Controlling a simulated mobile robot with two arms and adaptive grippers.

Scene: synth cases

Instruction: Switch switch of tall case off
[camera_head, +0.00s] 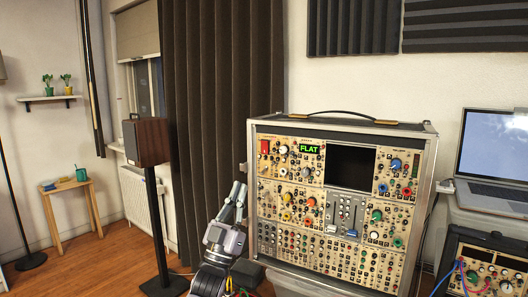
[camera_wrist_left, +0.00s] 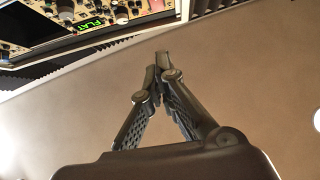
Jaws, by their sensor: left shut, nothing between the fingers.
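The tall case (camera_head: 330,273) is a wide synth case with a top handle and rows of cream panels, upright in the middle right of the head view. My left gripper (camera_head: 239,187) is shut and empty, pointing up just left of the case, lower than the switch. In the left wrist view the gripper's fingertips (camera_wrist_left: 163,62) meet, and part of the case with the display (camera_wrist_left: 90,25) shows at the upper left. My right gripper is not in view.
A smaller synth case (camera_head: 487,262) with patch cables stands at the lower right, below a laptop (camera_head: 493,150). A speaker on a stand (camera_head: 146,142) and a dark curtain (camera_head: 215,100) are to the left. The air in front of the case's upper panels is clear.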

